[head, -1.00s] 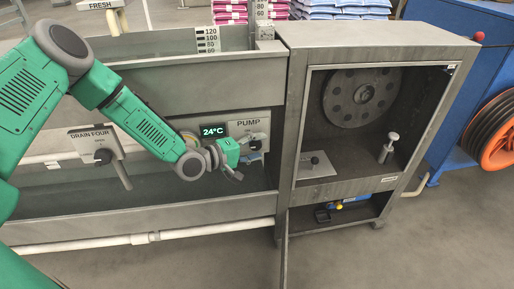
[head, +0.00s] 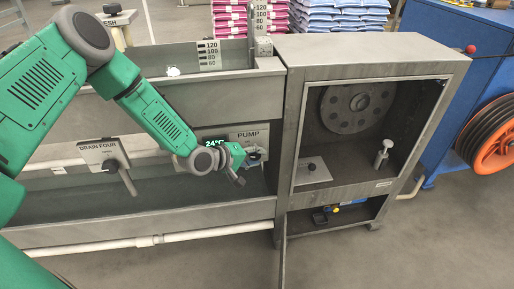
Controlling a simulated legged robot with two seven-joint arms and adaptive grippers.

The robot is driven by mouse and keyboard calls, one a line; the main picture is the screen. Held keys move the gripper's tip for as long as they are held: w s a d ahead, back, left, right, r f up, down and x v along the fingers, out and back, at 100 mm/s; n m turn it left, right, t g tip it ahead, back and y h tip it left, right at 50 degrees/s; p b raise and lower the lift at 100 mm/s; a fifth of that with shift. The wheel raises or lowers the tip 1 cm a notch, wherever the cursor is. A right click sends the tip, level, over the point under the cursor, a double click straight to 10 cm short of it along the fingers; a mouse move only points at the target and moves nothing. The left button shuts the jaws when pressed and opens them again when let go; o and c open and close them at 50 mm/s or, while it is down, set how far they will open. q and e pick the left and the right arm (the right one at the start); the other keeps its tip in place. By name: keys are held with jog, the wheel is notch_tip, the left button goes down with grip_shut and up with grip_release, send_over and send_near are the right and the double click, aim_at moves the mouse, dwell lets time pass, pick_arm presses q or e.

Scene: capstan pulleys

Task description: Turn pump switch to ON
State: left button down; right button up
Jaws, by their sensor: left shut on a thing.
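The pump switch (head: 254,155) sits on the grey PUMP panel (head: 248,133) on the tank's front, just left of the cabinet. My left gripper (head: 243,171) is at the switch, overlapping its left and lower side. It is shut on the switch, though the fingers hide much of the contact. The switch's exact angle and its ON/OFF marks are too small and covered to read. My right gripper is not in view.
A temperature display (head: 214,142) is partly behind my left wrist. The DRAIN FOUR lever (head: 122,173) hangs to the left. An open metal cabinet (head: 374,50) stands close on the right, and a white pipe (head: 190,237) runs low along the tank.

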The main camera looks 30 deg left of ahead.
pick_arm(q)
jog(key=m+g+y+p, duration=0.1)
jog(key=g+y+p, duration=0.2)
jog(key=p, duration=0.3)
jog(key=shift+s+g+y+p, duration=0.15)
jog(key=shift+g+y+p, duration=0.25)
jog(key=shift+f+m+g+y+p, duration=0.2)
jog(key=shift+m+g+y+p, duration=0.3)
jog(key=shift+g+y+p, duration=0.55)
jog(key=c, duration=1.1)
grip_release()
jog(key=shift+r, duration=0.15)
jog(key=v, duration=1.1)
jog(key=shift+s+d+r, duration=0.15)
jog(key=shift+s+r, duration=0.05)
jog(key=shift+s, duration=0.05)
